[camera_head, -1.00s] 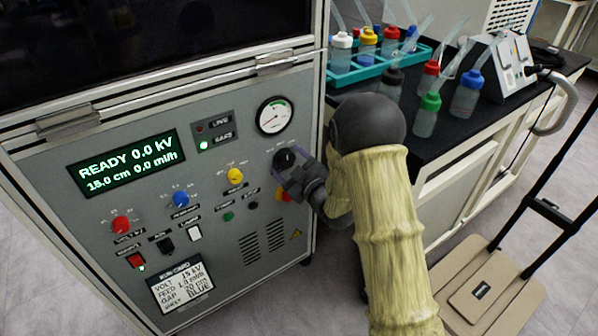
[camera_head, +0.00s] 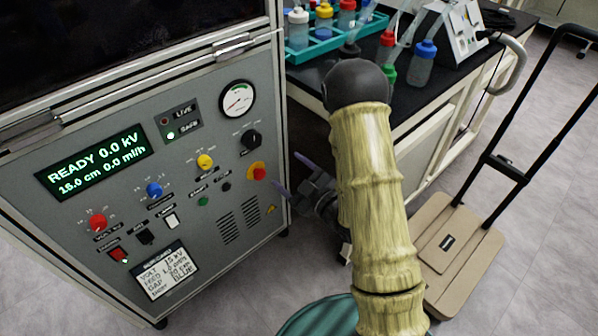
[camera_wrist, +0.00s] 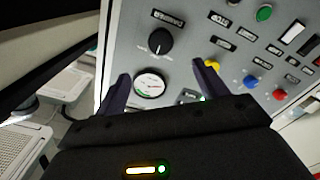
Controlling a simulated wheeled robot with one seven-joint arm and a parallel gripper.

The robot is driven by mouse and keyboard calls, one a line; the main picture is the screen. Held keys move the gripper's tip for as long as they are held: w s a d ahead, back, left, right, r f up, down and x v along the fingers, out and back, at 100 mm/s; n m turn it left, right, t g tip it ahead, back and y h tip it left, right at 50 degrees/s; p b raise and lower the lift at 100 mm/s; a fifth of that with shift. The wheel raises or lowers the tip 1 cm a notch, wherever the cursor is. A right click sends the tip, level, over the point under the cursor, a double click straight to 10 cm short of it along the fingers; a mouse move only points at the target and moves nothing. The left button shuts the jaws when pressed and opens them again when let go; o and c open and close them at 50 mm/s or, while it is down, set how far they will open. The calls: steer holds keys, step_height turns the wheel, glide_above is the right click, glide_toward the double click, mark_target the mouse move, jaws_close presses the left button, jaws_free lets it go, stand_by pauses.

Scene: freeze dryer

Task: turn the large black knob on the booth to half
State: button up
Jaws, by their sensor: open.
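The large black knob (camera_head: 251,139) is on the grey booth panel (camera_head: 190,260), below the round gauge and at the panel's right side. It also shows in the wrist view (camera_wrist: 160,41), where the panel appears turned over. The knob is uncovered, with a small pale mark on it; I cannot read its setting. My gripper (camera_head: 289,172) is open and empty, to the lower right of the knob and clear of it. In the wrist view, the two dark fingers (camera_wrist: 160,72) stand apart, with the knob beyond the gap between them.
A red and yellow knob (camera_head: 258,172) sits just below the black knob. A round gauge (camera_head: 237,98) and a yellow knob (camera_head: 205,161) are nearby. A black-topped bench (camera_head: 310,84) with bottles stands behind my arm. A hand cart (camera_head: 455,245) stands at the right.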

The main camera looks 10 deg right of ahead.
steer(key=shift+p+v, duration=1.3)
steer(key=shift+p, duration=1.45)
steer(key=shift+w, duration=0.15)
steer(key=d+r+m+g+h, duration=0.4)
steer(key=d+m+g+h, duration=0.3)
steer(key=h, duration=0.2)
steer(key=s+d+r+m+g+h, duration=0.1)
steer(key=s+r+m+g, duration=0.45)
steer(key=s, duration=0.75)
step_height(320, 180, up, 28)
steer(key=m+p, duration=0.1)
steer(key=p, duration=2.6)
steer(key=shift+s+p, duration=0.2)
steer(key=shift+p, duration=0.1)
